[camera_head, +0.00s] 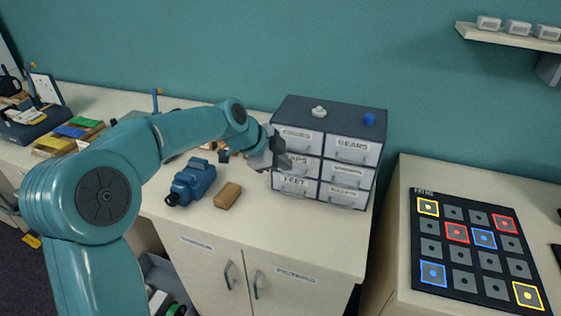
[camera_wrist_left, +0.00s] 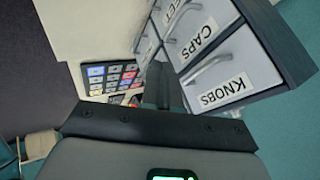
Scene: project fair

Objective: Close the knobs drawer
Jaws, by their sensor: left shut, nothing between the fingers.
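A dark cabinet (camera_head: 330,108) with several light-fronted drawers stands on the bench. The knobs drawer (camera_head: 300,147) is at the top of its left column. Its label reads KNOBS in the left wrist view, where its front (camera_wrist_left: 238,62) and bar handle are close up. Its front looks about flush; I cannot tell whether a small gap is left. My left gripper (camera_head: 284,161) is shut and empty, just in front of the left column near the knobs and caps drawers. It hides part of these fronts. In the left wrist view its fingers (camera_wrist_left: 158,88) point toward the cabinet. I cannot tell whether they touch it.
A dark board with coloured squares (camera_head: 474,262) lies on the right-hand table.

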